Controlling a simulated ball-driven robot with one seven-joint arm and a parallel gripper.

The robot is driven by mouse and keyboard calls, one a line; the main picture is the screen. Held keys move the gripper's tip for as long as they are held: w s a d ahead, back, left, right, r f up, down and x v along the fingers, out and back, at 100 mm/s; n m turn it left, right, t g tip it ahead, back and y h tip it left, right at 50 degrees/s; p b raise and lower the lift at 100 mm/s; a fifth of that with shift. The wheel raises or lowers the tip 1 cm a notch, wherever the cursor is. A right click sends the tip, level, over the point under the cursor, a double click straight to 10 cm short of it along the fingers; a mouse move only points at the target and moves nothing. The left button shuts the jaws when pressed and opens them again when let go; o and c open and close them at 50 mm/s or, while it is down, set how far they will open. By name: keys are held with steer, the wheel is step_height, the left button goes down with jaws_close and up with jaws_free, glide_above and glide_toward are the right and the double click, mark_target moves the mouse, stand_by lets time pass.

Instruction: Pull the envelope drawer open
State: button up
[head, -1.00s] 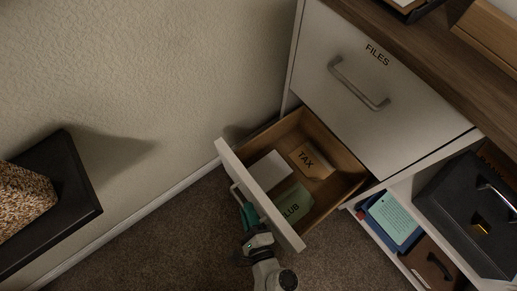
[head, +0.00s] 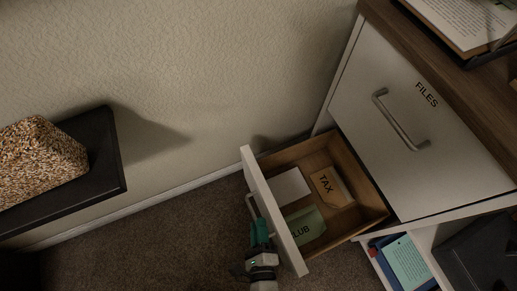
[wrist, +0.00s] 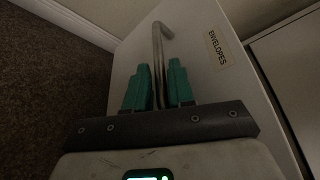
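The envelope drawer (head: 277,222) stands well out from the cabinet, below the FILES drawer. Its front bears an ENVELOPES label (wrist: 217,49) in the wrist view. Inside lie a white stack (head: 290,187), a tan packet marked TAX (head: 331,186) and a green packet (head: 305,226) whose visible letters read LUB. My gripper (head: 261,230) is at the outer face of the drawer front. In the wrist view its green fingers (wrist: 159,82) lie on either side of the drawer's metal bar handle (wrist: 158,42), close against it. The fingers look shut on the handle.
The closed FILES drawer (head: 372,85) is above. An open shelf with a blue folder and pale card (head: 405,262) is at the lower right. A black ledge (head: 108,160) with a speckled block (head: 42,158) juts out at left. Carpet (head: 150,245) is clear between.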

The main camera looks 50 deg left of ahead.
steer(key=p+v, duration=0.1)
steer(key=v, duration=0.8)
steer(key=shift+s+d+p, duration=0.25)
steer(key=shift+d+p, duration=0.05)
steer(key=shift+p, duration=0.1)
steer(key=shift+r, duration=0.1)
